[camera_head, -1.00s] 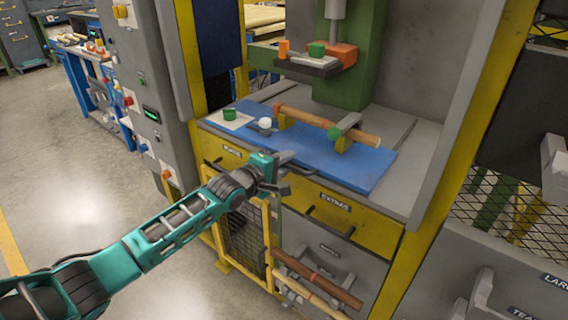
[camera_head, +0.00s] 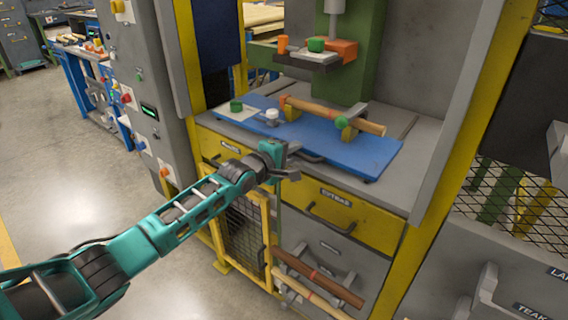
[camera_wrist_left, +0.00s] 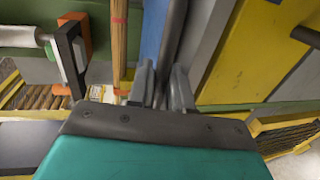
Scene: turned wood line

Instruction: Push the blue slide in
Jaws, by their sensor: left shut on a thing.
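The blue slide (camera_head: 330,146) is a flat blue board on the grey machine bed, with yellow supports on top. A dark bar handle (camera_head: 307,158) runs along its front edge. My left gripper (camera_head: 287,163) is at this handle, in front of the slide. In the left wrist view, the gripper's two grey fingers (camera_wrist_left: 163,78) are shut on the dark bar (camera_wrist_left: 171,35), beside a strip of the blue slide (camera_wrist_left: 152,30). My right gripper is in neither view.
A turned wooden rod (camera_head: 305,112) lies across the supports. A green column (camera_head: 350,60) stands behind the slide. Yellow drawers, one labelled EXTRAS (camera_head: 336,198), are below the bed. A yellow post (camera_head: 425,215) stands at the right.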

